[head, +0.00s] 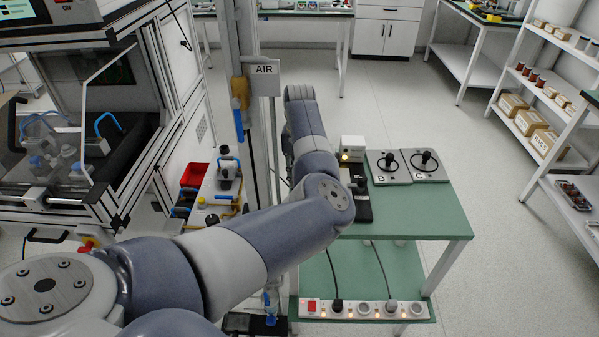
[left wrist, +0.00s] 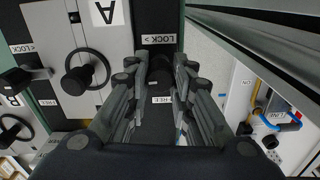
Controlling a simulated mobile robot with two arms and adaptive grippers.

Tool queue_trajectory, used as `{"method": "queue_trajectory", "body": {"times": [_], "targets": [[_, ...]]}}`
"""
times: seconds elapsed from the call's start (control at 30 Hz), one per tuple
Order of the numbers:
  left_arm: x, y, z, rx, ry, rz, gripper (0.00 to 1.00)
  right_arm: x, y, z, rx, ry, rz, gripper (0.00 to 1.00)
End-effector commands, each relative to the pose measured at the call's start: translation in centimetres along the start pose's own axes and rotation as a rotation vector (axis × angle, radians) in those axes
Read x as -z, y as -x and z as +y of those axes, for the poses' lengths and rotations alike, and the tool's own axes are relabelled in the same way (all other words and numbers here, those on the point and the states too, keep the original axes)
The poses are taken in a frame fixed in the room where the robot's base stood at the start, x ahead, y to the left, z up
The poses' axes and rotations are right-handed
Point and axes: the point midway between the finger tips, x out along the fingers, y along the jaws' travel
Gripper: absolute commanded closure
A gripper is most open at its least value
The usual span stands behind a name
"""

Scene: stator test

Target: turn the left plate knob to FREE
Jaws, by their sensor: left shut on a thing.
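My left gripper (left wrist: 158,78) has a finger on each side of a dark knob (left wrist: 160,64) and is shut on it; this is the left plate knob. Its label LOCK (left wrist: 158,39) shows above the knob and its label FREE (left wrist: 162,99) below, between my fingers. Which label the knob points to I cannot tell, as the fingers cover much of it. In the head view my own arm hides the left gripper and this knob. My right gripper is not in view.
A grey plate marked A (left wrist: 103,13) with a black ring handle (left wrist: 86,70) lies beside the gripper. A second dark knob (left wrist: 25,77) lies beyond it. Plates B (head: 388,178) and C (head: 432,174) sit on the green table (head: 430,210). An AIR post (head: 264,80) stands close left.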

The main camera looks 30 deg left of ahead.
Motion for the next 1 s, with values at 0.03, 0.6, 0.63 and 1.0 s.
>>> {"method": "queue_trajectory", "body": {"times": [0.03, 0.6, 0.63, 1.0], "targets": [[0.0, 0.4, -0.1, 0.002, 0.027, 0.000, 1.00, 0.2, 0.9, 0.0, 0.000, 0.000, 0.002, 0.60], [0.0, 0.4, -0.2, 0.003, 0.539, 0.001, 1.00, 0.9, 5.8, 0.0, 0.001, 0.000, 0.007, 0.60], [0.0, 0.4, -0.1, 0.002, 0.568, 0.001, 1.00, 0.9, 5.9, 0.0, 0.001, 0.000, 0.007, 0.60], [0.1, 0.3, -0.2, 0.000, 0.918, 0.004, 1.00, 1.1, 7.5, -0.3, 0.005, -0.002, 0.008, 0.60]]}}
